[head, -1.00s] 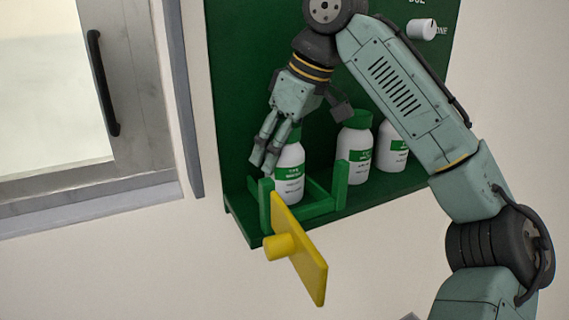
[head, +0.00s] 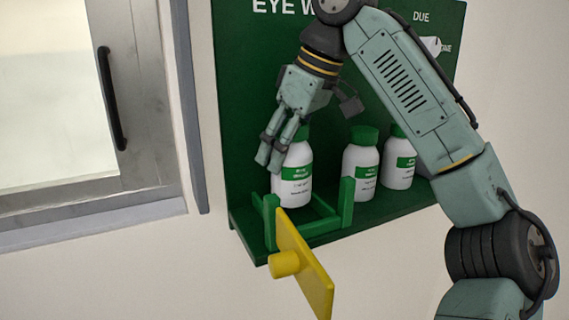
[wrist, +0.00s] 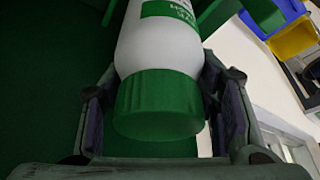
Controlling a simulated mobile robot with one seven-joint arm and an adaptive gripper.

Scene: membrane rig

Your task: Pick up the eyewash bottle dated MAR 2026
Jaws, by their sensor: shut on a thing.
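A white eyewash bottle (head: 293,186) with a green cap and green label is in my gripper (head: 273,154) at the left end of the green shelf. My gripper is shut around its top, and the bottle stands nearly upright, slightly raised within the green rail holder (head: 348,205). In the wrist view the green cap (wrist: 160,103) sits between my two fingers (wrist: 163,112). Two similar bottles, a middle one (head: 360,172) and a right one (head: 399,166), stand on the shelf. The dates are too small or cut off to read.
A yellow plate with a knob (head: 306,268) hangs open at the front of the holder. The green backboard (head: 240,100) rises behind the bottles. A window frame with a black handle (head: 112,100) is at left. The wall below the shelf is clear.

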